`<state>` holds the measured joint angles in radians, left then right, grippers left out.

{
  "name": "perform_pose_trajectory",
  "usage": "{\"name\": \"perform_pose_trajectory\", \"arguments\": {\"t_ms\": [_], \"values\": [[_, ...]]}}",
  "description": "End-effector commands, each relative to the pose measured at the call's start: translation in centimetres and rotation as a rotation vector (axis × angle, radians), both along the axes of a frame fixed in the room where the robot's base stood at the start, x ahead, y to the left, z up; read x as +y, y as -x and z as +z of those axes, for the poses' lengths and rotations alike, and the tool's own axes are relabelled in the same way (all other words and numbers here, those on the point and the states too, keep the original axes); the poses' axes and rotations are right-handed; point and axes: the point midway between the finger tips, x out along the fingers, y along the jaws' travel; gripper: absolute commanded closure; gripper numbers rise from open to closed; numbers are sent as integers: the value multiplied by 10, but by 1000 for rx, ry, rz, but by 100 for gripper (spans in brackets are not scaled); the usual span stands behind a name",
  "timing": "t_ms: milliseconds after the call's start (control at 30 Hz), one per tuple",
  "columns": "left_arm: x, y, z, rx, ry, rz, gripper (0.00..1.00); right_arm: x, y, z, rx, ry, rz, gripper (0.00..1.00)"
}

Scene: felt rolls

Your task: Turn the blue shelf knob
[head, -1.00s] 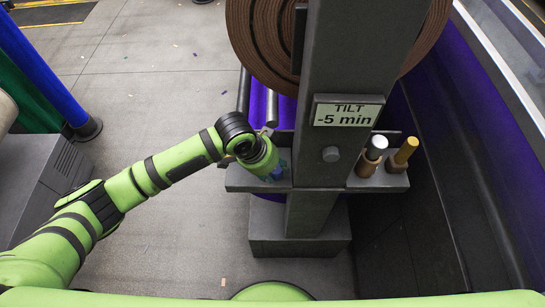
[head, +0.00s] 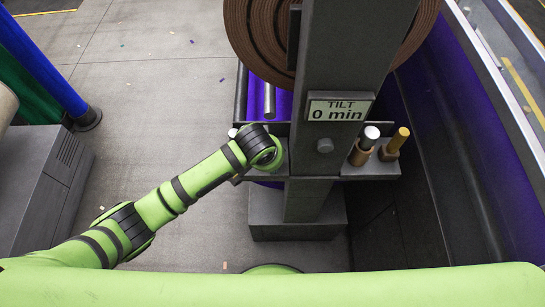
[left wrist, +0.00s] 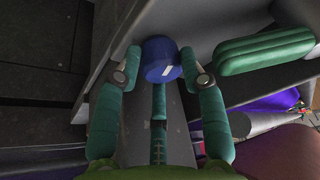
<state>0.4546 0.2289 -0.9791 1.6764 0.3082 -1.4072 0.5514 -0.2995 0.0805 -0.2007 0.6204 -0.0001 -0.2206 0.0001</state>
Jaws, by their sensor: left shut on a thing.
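The blue knob (left wrist: 160,57) sits on the grey shelf edge, with a white mark on its face, in the left wrist view. My left gripper (left wrist: 161,62) is shut on it, one teal-padded finger on each side. In the head view my left wrist is at the shelf, left of the grey post, and hides the knob and the fingers. A sign (head: 338,109) on the post reads "TILT 0 min". My right gripper is not in view.
The grey post (head: 345,60) stands right of my left wrist, with a brown felt roll (head: 258,45) behind it.

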Motion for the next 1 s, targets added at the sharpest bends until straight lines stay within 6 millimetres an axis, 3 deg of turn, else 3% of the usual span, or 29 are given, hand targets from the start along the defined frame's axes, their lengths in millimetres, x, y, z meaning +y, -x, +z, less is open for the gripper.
{"name": "perform_pose_trajectory", "arguments": {"t_ms": [33,433,467,500,867,1000], "values": [[-2,-8,8,-25,10,7,92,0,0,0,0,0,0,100],[-1,-8,8,-25,9,12,92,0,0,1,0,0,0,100],[-1,-8,8,-26,9,11,51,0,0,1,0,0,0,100],[-1,-8,8,-26,9,11,39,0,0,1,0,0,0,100],[1,-4,4,-13,-1,11,39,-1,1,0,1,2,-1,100],[2,-1,12,-13,1,10,39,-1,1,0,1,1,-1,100]]}}
